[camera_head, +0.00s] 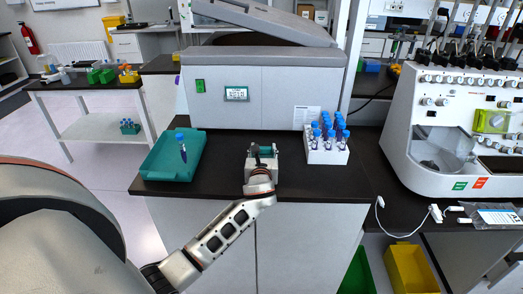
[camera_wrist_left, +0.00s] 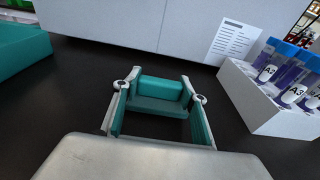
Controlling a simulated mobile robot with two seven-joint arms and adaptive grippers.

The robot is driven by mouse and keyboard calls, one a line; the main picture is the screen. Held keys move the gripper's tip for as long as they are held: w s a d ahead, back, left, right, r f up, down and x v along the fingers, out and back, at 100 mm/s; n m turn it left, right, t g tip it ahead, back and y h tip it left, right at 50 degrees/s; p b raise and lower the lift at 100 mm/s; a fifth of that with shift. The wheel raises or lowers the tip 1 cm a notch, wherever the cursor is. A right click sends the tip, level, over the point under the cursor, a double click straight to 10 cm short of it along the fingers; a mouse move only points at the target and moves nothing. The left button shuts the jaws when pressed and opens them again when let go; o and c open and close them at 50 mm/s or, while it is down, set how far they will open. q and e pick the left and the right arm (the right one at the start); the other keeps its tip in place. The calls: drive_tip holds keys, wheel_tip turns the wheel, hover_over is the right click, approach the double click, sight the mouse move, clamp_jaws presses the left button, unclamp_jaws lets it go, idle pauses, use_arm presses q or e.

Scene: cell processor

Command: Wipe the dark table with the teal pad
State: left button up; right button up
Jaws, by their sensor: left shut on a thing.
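The dark table (camera_head: 221,170) is a black worktop in front of a large grey machine. My left gripper (camera_head: 262,154) is low over the middle of the table near its front part. In the left wrist view my left gripper (camera_wrist_left: 158,108) is shut on the teal pad (camera_wrist_left: 161,90), which lies between its two fingers close to the dark surface (camera_wrist_left: 75,80). Whether the pad touches the table is hard to tell. The pad is mostly hidden by the gripper in the head view. My right gripper is not in view.
A teal tray (camera_head: 157,172) with a blue-capped tube (camera_head: 182,150) stands left on the table. A white rack (camera_head: 327,155) of several blue-capped tubes stands right. The grey machine (camera_head: 275,92) bounds the back. Bare tabletop lies on both sides of the gripper.

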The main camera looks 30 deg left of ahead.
sight(265, 147)
use_arm(q)
drive_tip(key=shift+w+d+f, duration=0.1)
drive_tip(key=shift+w+d, duration=0.2)
drive_tip(key=shift+d, duration=0.2)
drive_tip(key=shift+w+d, duration=0.25)
drive_tip(key=shift+d, duration=0.25)
drive_tip(key=shift+a, duration=0.1)
drive_tip(key=shift+s+a, duration=0.4)
drive_tip(key=shift+a, duration=0.15)
drive_tip(key=shift+r, duration=2.65)
